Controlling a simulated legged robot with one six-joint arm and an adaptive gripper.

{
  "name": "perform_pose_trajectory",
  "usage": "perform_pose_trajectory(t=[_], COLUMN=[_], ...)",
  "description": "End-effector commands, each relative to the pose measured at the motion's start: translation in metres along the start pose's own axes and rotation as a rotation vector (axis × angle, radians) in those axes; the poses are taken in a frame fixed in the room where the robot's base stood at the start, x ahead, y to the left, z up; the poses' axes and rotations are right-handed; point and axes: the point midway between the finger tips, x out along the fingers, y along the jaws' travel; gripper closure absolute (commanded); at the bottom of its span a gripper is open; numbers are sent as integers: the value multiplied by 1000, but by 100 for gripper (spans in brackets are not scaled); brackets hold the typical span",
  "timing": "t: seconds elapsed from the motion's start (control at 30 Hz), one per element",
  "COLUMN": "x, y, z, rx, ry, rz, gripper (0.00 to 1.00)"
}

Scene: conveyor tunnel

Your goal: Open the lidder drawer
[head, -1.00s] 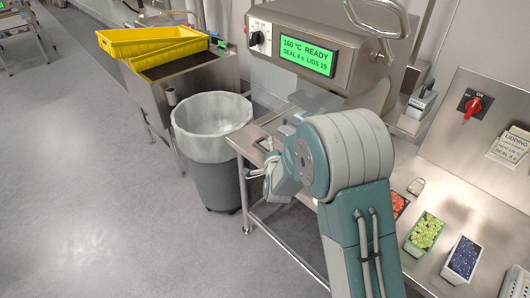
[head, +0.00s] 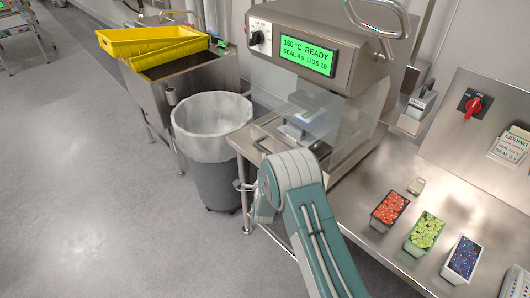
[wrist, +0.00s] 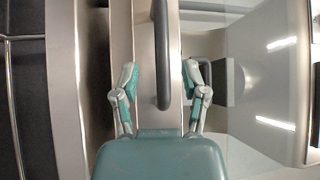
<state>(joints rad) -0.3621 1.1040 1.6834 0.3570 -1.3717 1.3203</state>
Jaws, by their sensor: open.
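The lidder (head: 330,25) is a steel machine with a green display reading "160 °C READY". Its drawer (head: 262,128) sits low under a clear guard, with a dark curved handle (head: 262,144) at its front. In the wrist view the handle (wrist: 161,50) is a dark grey bar running down the picture between the fingers. My gripper (wrist: 160,70) is open, one finger on each side of the bar; neither finger visibly touches it. I cannot tell how deep the bar sits between them. In the head view my own wrist hides most of the gripper.
A lined bin (head: 212,145) stands left of the steel bench. Yellow crates (head: 150,42) rest on a stand behind it. Trays of red (head: 390,208), green (head: 426,232) and blue (head: 464,258) fruit sit on the bench at right. Floor at left is clear.

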Motion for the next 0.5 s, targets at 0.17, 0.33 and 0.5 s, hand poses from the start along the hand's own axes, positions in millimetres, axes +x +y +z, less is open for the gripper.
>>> perform_pose_trajectory(t=[0.17, 0.33, 0.5], x=[29, 44, 48], y=[0, 0, 0], z=[0, 0, 0], rx=[-1, -1, -2], ry=[0, 0, -1], rz=[0, -1, 1], gripper=[43, 43, 43])
